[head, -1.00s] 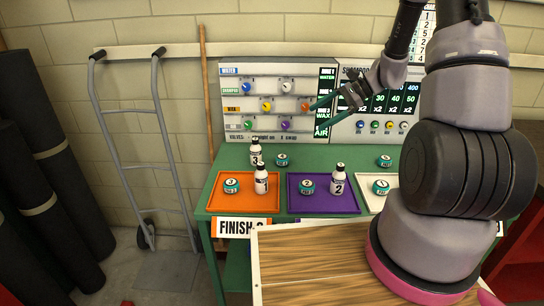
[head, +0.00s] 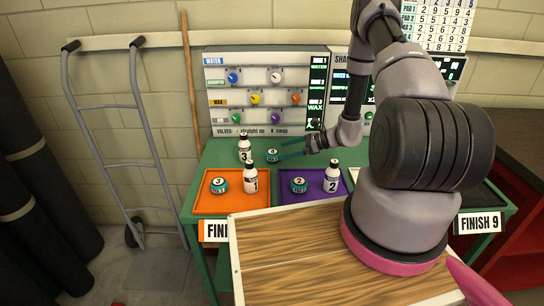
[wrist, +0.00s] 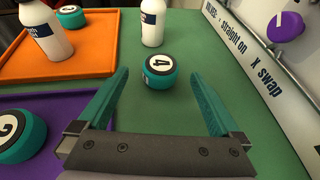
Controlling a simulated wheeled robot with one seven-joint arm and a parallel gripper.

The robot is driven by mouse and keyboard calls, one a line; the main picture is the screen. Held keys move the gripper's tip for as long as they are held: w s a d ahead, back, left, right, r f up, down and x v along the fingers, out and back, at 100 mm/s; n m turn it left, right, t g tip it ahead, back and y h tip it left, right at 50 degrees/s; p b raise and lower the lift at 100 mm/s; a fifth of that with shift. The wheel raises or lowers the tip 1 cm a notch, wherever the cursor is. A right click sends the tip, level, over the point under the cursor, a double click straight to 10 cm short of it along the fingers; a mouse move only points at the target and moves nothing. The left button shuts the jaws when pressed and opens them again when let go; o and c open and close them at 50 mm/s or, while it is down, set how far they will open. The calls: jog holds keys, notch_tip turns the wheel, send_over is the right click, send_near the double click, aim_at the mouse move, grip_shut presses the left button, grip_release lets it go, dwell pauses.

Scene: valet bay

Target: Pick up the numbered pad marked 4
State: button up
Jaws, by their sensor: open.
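The teal pad marked 4 (head: 272,155) stands on the green table behind the trays, right of the bottle marked 3 (head: 245,150). In the wrist view the pad marked 4 (wrist: 160,69) sits upright just beyond the fingertips, roughly centred between them. My gripper (head: 287,150) is open and empty, low over the table, with teal fingers pointing left toward the pad. In the wrist view my gripper (wrist: 160,85) shows its two fingers spread wide, one on each side of the pad's line.
The orange tray (head: 205,205) holds a pad marked 3 (head: 219,186) and a bottle marked 1 (head: 250,180). The purple tray (head: 312,200) holds a pad marked 2 (head: 299,185) and a bottle marked 2 (head: 332,178). A valve panel (head: 222,105) stands behind.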

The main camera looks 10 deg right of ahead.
aim_at(277, 152)
jog(key=x, duration=0.5)
jog(key=shift+w+a+f, duration=0.2)
jog(key=shift+f, duration=0.2)
jog(key=c, duration=1.4)
jog(key=shift+o, duration=0.2)
jog(key=shift+r, duration=0.1)
